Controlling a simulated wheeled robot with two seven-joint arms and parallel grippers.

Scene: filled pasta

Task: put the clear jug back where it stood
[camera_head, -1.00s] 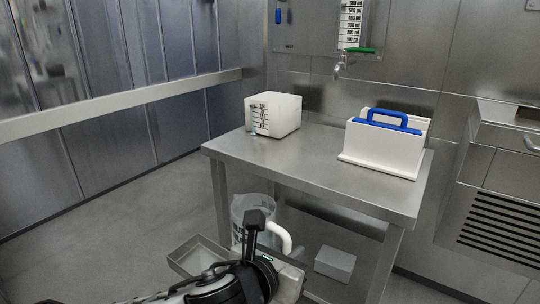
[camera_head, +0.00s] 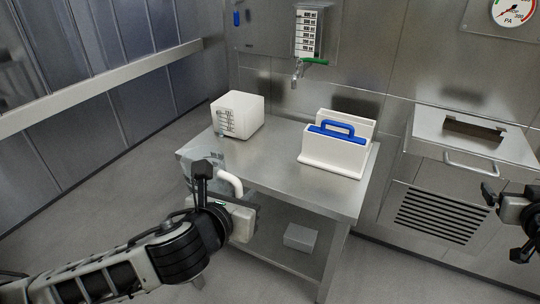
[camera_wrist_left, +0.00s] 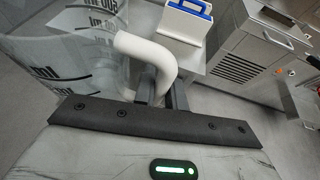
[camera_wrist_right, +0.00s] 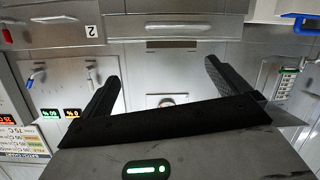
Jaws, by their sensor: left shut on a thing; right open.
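The clear jug (camera_head: 205,153) has a white handle (camera_head: 232,183) and dark printed markings. In the head view it overlaps the table's left front corner, partly hidden by my left arm. The left wrist view shows its clear wall (camera_wrist_left: 55,65) and handle (camera_wrist_left: 150,50) close up. My left gripper (camera_head: 222,190) is shut on the handle. I cannot tell whether the jug touches the table. My right gripper (camera_head: 492,195) is open and empty at the right edge; its spread fingers show in the right wrist view (camera_wrist_right: 165,78).
The steel table (camera_head: 265,170) carries a white box (camera_head: 238,114) with printed lines at the back left and a white holder with a blue handle (camera_head: 338,152) at the right. A grey box (camera_head: 300,237) is on the lower shelf. A tap (camera_head: 296,80) is on the wall behind.

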